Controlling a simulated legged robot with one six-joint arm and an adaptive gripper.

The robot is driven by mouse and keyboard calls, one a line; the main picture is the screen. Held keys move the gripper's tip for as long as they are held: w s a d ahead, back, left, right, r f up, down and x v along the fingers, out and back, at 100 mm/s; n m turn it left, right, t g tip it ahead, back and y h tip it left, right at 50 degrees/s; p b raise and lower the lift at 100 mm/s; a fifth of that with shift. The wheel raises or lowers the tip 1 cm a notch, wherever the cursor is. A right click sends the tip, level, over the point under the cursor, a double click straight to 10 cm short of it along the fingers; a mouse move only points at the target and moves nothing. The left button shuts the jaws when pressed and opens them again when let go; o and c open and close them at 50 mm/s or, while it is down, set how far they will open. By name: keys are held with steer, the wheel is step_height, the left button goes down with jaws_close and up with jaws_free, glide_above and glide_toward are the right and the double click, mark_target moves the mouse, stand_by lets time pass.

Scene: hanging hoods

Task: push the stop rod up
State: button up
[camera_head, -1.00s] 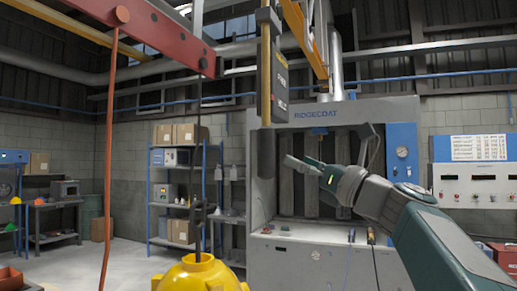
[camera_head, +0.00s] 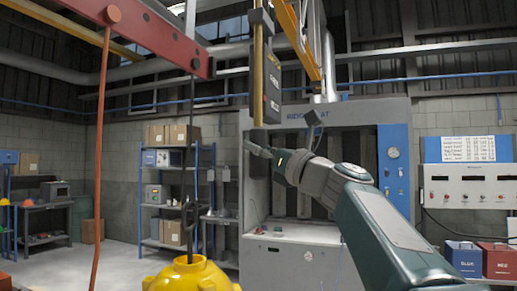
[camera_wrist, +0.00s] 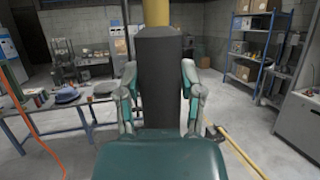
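The stop rod is a yellow vertical rod (camera_head: 258,75) with a thick dark grip at its lower end. In the wrist view the dark grip (camera_wrist: 160,75) stands upright straight ahead, with the yellow rod (camera_wrist: 156,12) above it. My gripper (camera_head: 260,147) is at the height of the grip, with the arm reaching in from the right. In the wrist view my gripper (camera_wrist: 160,78) has one finger on each side of the grip, very close to it. I cannot tell whether they touch it. The grip's lower end is hidden behind my palm.
A dark box (camera_head: 271,80) hangs beside the rod. A grey booth (camera_head: 290,245) stands behind. Red and blue bins (camera_head: 495,260) stand at right. Open floor lies at left.

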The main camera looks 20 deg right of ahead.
mark_target(265, 136)
steer(key=shift+r, duration=0.1)
jaws_close()
steer(key=shift+r, duration=1.5)
steer(key=o, duration=1.1)
jaws_free()
steer(key=shift+w, duration=0.1)
steer(key=v, duration=1.2)
